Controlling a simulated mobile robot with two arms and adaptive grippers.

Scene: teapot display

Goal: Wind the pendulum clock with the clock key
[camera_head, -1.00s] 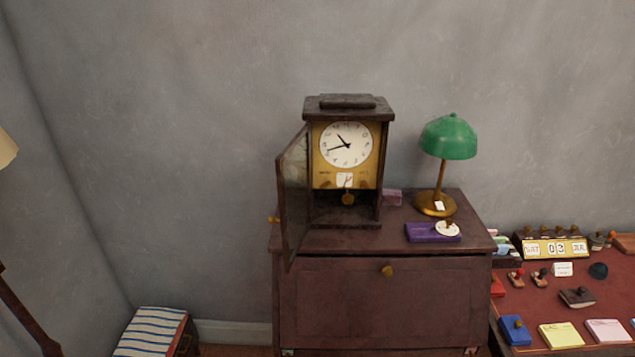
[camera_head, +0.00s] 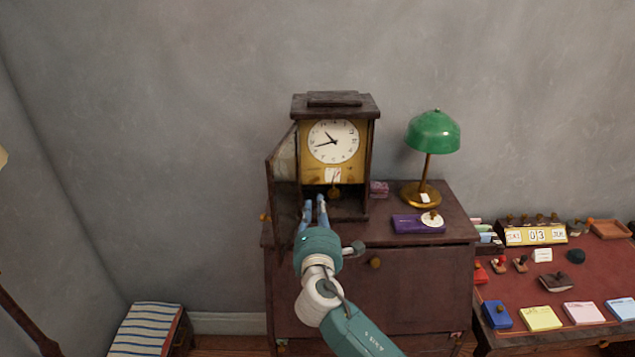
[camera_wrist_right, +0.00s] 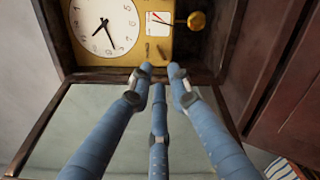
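The pendulum clock (camera_head: 336,101) stands upright on the dark cabinet with its glass door (camera_head: 283,175) swung open to the left. Its white dial (camera_head: 333,141) and brass pendulum bob (camera_head: 334,193) show. My right gripper (camera_head: 314,200) is in front of the clock's lower opening, beside the open door. Its blue fingers are apart, with nothing seen between them. The right wrist view shows the fingertips (camera_wrist_right: 160,75) just short of the clock's gold plate (camera_wrist_right: 128,60), with small brass fittings on it. I cannot make out a clock key. My left gripper is out of view.
A red-topped desk (camera_head: 515,285) with stamps and notepads stands at right. A striped stool (camera_head: 142,328) is at lower left.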

